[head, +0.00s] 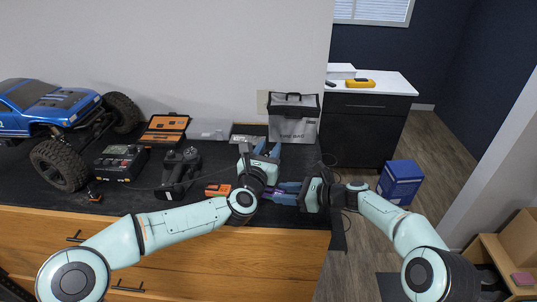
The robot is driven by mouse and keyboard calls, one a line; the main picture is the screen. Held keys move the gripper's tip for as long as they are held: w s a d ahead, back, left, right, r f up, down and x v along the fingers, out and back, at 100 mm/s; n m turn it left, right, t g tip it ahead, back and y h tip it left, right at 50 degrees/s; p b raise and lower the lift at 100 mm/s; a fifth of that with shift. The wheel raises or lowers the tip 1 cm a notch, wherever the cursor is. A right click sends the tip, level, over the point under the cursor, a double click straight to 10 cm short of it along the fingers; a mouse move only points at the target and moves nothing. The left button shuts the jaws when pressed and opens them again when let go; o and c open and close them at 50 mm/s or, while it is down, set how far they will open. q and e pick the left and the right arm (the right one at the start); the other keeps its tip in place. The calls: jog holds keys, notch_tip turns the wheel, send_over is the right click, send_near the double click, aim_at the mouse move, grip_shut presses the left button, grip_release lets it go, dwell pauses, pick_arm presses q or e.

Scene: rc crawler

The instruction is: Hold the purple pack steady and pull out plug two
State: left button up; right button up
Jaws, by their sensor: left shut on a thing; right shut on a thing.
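My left gripper (267,149) is over the back right part of the dark work mat, its blue fingers pointing away from me. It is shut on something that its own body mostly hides. My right gripper (278,191) reaches in from the right, just below and right of the left one, with its fingers pointing left. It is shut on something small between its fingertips. A little dark purple shows between the two grippers, likely part of the purple pack. The pack's outline, its leads and plug two are too small or hidden to make out.
A blue RC crawler (52,105) stands at the left. A dark charger (120,162), a transmitter (180,170), an open orange case (166,130) and a small orange item (217,190) lie on the mat. A grey bag (293,118) stands behind the grippers. The counter ends at the right.

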jog(key=o, duration=0.9)
